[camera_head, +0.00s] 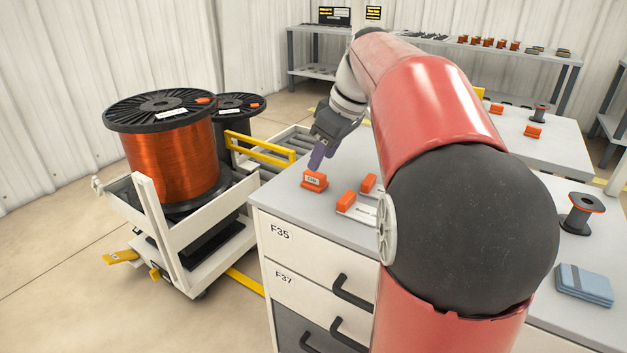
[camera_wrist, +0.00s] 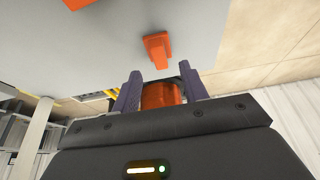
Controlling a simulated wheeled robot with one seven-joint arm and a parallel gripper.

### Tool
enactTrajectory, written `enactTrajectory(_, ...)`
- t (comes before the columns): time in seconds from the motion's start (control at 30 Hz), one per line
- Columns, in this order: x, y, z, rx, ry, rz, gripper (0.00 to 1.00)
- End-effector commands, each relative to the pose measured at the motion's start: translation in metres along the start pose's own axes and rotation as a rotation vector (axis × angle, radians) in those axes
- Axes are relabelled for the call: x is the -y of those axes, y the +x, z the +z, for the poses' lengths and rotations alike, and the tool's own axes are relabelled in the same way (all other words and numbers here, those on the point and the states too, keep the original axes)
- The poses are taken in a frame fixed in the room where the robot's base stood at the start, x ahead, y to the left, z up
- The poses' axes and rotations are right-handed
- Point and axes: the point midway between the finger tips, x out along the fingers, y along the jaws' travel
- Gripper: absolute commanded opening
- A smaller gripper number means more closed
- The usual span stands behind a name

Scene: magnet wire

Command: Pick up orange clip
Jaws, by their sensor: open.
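An orange clip (camera_head: 314,181) with a white label stands on the grey cabinet top near its left edge. In the wrist view an orange clip (camera_wrist: 157,48) lies just beyond the fingertips, roughly centred between them. My gripper (camera_head: 317,159) is over the cabinet top, close above and behind the labelled clip in the head view. Its two purple fingers are apart and empty in the wrist view (camera_wrist: 161,76). Two more orange clips (camera_head: 368,183) (camera_head: 345,201) lie to the right, by a white label plate. Whether a finger touches the clip cannot be told.
A cart with a large copper wire spool (camera_head: 172,160) stands left of the cabinet (camera_head: 300,255), by a yellow rail (camera_head: 260,147). A small spool (camera_head: 580,213) and a blue-grey stack (camera_head: 584,284) are at right. My arm hides much of the cabinet top.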

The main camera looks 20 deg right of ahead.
Motion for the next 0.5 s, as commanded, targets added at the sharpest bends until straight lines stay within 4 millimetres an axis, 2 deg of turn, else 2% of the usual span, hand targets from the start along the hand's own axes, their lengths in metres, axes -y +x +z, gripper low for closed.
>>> enactTrajectory(0.2, -0.001, 0.034, -0.003, 0.002, 0.001, -0.003, 0.44)
enactTrajectory(0.3, -0.001, 0.045, -0.003, 0.001, 0.002, -0.001, 0.44)
enactTrajectory(0.5, -0.001, 0.050, -0.004, 0.000, 0.001, 0.001, 0.44)
